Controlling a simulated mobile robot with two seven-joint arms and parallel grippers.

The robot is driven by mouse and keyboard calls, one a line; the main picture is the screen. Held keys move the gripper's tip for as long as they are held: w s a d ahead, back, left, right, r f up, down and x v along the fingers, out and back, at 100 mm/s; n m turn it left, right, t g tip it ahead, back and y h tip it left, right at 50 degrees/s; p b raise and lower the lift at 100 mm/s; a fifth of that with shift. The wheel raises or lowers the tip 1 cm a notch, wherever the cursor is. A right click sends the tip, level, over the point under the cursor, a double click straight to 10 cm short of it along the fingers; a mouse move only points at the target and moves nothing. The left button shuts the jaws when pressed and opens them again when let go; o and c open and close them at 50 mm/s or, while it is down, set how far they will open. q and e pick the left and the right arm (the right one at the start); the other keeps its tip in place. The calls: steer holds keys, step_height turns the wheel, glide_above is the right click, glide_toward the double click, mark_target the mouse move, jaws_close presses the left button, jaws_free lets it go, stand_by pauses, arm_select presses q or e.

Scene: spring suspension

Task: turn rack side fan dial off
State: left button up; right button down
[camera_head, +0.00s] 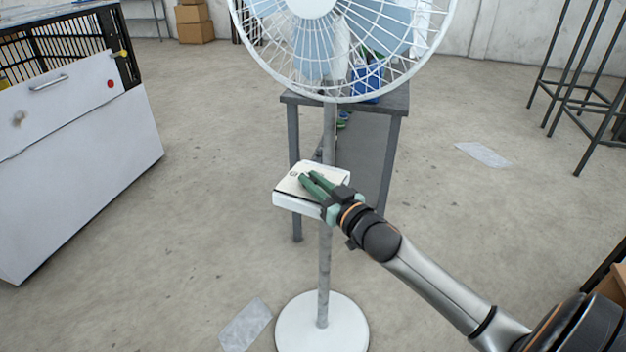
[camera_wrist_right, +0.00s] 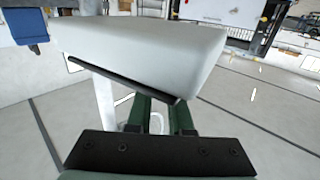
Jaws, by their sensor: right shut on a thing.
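The standing fan (camera_head: 322,312) has a round white base, a grey pole and a white control box (camera_head: 296,202) partway up. The box also fills the upper middle of the right wrist view (camera_wrist_right: 150,45). My right gripper (camera_head: 306,179) has its green fingers over the top face of the box. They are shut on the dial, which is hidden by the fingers. In the right wrist view the green fingers (camera_wrist_right: 160,114) reach up behind the box's edge, and their tips are hidden. My left gripper is not in view.
The caged fan head (camera_head: 340,40) is above the box. A grey table (camera_head: 397,103) with a blue item (camera_head: 368,84) stands behind the pole. A white cabinet (camera_head: 75,175) is at left, and dark metal stools (camera_head: 580,90) are at right. Floor around the base is mostly open.

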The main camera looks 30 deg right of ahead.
steer(key=c, duration=1.2)
jaws_free()
steer(key=o, duration=0.4)
steer(key=shift+s, duration=0.3)
steer(key=s, duration=1.1)
steer(key=shift+s+d, duration=0.1)
steer(key=shift+s, duration=0.3)
